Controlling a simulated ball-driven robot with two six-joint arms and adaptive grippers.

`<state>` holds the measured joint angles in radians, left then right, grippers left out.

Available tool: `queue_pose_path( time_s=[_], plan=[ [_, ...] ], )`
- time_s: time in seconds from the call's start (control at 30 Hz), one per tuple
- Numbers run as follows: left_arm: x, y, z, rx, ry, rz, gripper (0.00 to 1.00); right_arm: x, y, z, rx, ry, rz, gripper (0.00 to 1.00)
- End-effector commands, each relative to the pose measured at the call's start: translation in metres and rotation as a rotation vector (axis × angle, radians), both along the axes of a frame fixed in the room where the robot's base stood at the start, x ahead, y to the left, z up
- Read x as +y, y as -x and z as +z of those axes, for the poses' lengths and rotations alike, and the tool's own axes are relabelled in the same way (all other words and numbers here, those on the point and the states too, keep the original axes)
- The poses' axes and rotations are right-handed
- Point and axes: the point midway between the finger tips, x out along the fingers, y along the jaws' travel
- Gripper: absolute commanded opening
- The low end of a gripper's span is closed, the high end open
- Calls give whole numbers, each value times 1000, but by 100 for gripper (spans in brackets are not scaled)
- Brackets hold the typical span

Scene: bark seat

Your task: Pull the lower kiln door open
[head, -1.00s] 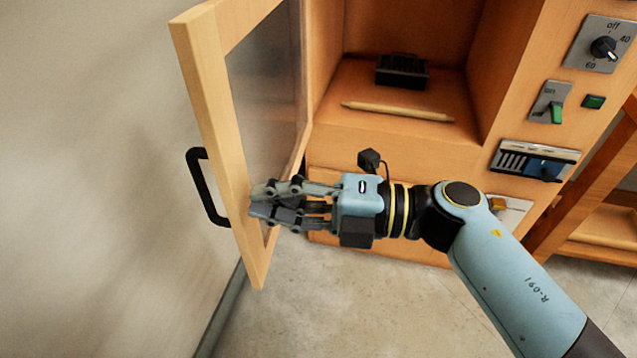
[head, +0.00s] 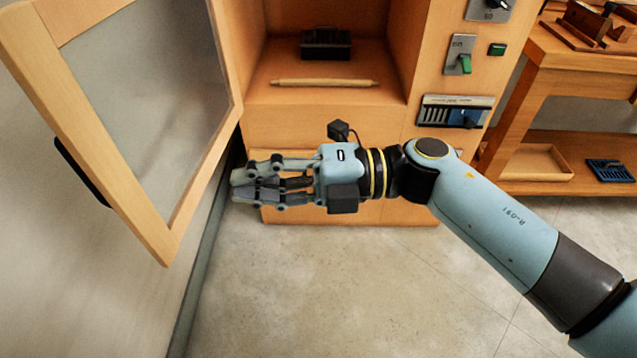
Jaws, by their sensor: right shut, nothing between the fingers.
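The kiln door (head: 110,175), a pale wooden frame with a glass pane and a black handle (head: 80,170), stands wide open at the left of the head view. Inside the open wooden compartment (head: 290,90) lie a dark ridged block (head: 326,44) and a light wooden stick (head: 325,83). My right gripper (head: 238,186) is shut and empty. It is in front of the lower cabinet front, to the right of the door and apart from it in the picture. My left gripper is out of view.
The cabinet's right panel carries a green switch (head: 462,62), a green button (head: 497,49) and a slider unit (head: 455,113). A wooden bench (head: 560,75) stands at the right, with a tray (head: 540,160) on its lower shelf. The concrete floor (head: 300,290) is clear.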

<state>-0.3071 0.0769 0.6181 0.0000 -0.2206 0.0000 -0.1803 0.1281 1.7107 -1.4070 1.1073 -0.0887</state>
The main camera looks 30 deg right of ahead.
Motion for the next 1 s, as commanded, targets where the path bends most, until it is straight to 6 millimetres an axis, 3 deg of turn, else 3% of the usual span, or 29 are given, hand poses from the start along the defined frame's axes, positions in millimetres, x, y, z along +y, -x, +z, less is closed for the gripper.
queue_pose_path(
  time_s=[0.13,0.3,0.43,0.7,0.77,0.87,0.97,1.0],
  plan=[
    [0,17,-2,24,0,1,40,-30,19,-1,-1,6,0,0],
    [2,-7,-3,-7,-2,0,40,-52,33,-1,-1,2,-1,0],
    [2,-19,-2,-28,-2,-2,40,-59,38,0,-3,0,-2,0],
    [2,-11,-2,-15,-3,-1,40,-56,38,-3,11,-20,-13,0],
    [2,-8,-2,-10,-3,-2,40,-59,37,-19,62,-56,-44,0],
    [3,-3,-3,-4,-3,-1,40,-78,24,-67,242,-184,-224,0],
    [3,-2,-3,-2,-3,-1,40,-122,20,-160,550,-345,-564,0],
    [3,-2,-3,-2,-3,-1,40,-142,31,-206,692,-399,-720,0]
  ],
)
